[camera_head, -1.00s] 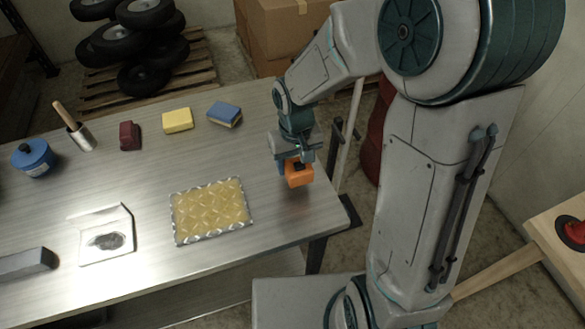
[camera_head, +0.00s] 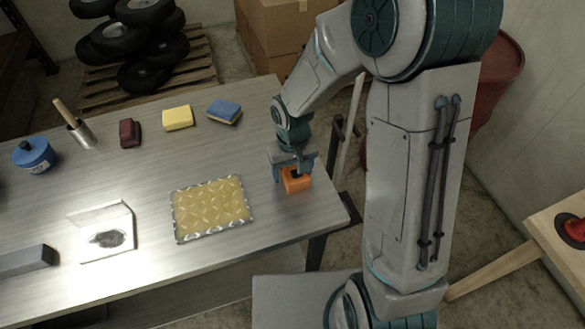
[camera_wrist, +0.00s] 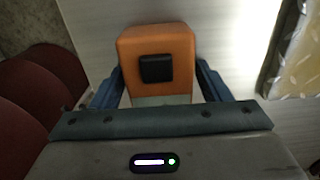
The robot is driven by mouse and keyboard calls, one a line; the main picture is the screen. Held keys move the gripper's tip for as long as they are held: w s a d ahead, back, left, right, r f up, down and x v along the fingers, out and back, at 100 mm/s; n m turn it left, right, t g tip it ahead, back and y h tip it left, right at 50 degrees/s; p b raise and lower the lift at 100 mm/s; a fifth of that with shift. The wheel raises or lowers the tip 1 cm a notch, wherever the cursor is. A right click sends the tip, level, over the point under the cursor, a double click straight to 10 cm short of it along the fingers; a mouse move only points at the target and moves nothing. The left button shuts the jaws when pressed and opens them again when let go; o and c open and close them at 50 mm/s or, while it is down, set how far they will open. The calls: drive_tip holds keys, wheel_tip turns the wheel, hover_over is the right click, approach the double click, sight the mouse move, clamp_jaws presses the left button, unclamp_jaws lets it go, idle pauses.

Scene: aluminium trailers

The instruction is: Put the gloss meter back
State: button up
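I take the orange block with a black square on its face to be the gloss meter (camera_head: 297,181). It is near the right end of the metal table (camera_head: 262,130). In the wrist view the gloss meter (camera_wrist: 156,42) sits between the two blue fingers of my gripper (camera_wrist: 158,85), which lie close against its sides. In the head view my gripper (camera_head: 293,172) is above it, pointing down. The gloss meter is at or just above the tabletop; its underside is hidden. A white open case (camera_head: 103,240) with a dark patch inside lies at the left front.
A yellow patterned panel (camera_head: 211,208) lies left of my gripper. A blue sponge (camera_head: 224,111), yellow sponge (camera_head: 178,118), dark red block (camera_head: 130,133), roller (camera_head: 78,130) and blue tub (camera_head: 34,155) line the back. A grey bar (camera_head: 25,261) lies at the left.

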sight(293, 167)
drive_tip(key=shift+r, duration=0.15)
wheel_tip(293, 167, up, 12)
drive_tip(key=s+d+r+m+t, duration=0.3)
drive_tip(key=s+d+r, duration=0.3)
drive_tip(key=s+d, duration=0.6)
drive_tip(key=shift+s+r, duration=0.4)
idle(1.2)
